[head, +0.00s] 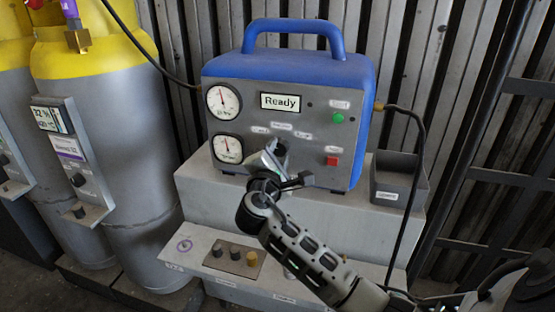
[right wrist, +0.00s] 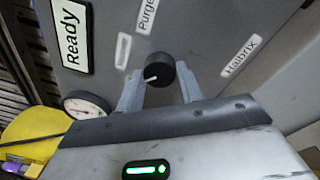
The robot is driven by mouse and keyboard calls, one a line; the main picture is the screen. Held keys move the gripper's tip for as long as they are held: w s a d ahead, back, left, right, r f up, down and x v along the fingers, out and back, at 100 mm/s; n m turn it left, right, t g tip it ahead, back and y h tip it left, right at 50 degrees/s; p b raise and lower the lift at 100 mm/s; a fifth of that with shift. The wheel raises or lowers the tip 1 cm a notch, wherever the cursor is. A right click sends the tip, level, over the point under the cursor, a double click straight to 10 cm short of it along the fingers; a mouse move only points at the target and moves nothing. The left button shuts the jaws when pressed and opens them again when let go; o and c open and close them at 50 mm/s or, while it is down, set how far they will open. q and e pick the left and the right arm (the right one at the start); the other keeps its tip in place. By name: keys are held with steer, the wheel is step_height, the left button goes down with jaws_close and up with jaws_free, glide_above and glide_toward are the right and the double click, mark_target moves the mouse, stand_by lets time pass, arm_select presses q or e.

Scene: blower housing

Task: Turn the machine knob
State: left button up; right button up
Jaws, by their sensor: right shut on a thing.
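The machine (head: 287,85) is a blue and grey box with a handle, two round gauges and a display reading "Ready". Its black round knob (right wrist: 157,68), with a white pointer line, is on the front panel in the right wrist view. My right gripper (right wrist: 160,84) is shut on the knob, with one finger on each side of it. In the head view the right gripper (head: 270,158) is at the lower middle of the panel and mostly hides the knob. My left gripper is not in view.
A green button (head: 338,118) and a red button (head: 331,161) are on the panel's right. Gas cylinders (head: 110,130) stand on the left. A small grey bin (head: 397,180) is right of the machine. Small knobs (head: 235,253) are on the lower step. A dark hose (head: 418,170) hangs on the right.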

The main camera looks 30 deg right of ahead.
steer(key=m+b, duration=0.2)
steer(key=m, duration=0.1)
steer(key=m+b, duration=0.1)
steer(key=b, duration=0.1)
steer(key=shift+f+m+h, duration=0.3)
steer(key=shift+f+m, duration=0.05)
steer(key=shift+m, duration=0.05)
steer(key=shift+m+b, duration=0.75)
steer(key=shift+m, duration=0.05)
steer(key=shift+a+r+m+b, duration=0.1)
steer(key=shift+r+m+b, duration=0.05)
steer(key=shift+m+b, duration=0.85)
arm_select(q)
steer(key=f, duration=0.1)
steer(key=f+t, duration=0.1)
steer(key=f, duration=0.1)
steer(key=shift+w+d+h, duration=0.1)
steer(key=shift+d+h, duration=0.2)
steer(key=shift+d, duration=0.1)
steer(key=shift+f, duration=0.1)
arm_select(e)
steer(key=shift+r+m, duration=0.1)
steer(key=shift+m, duration=0.3)
steer(key=o, duration=1)
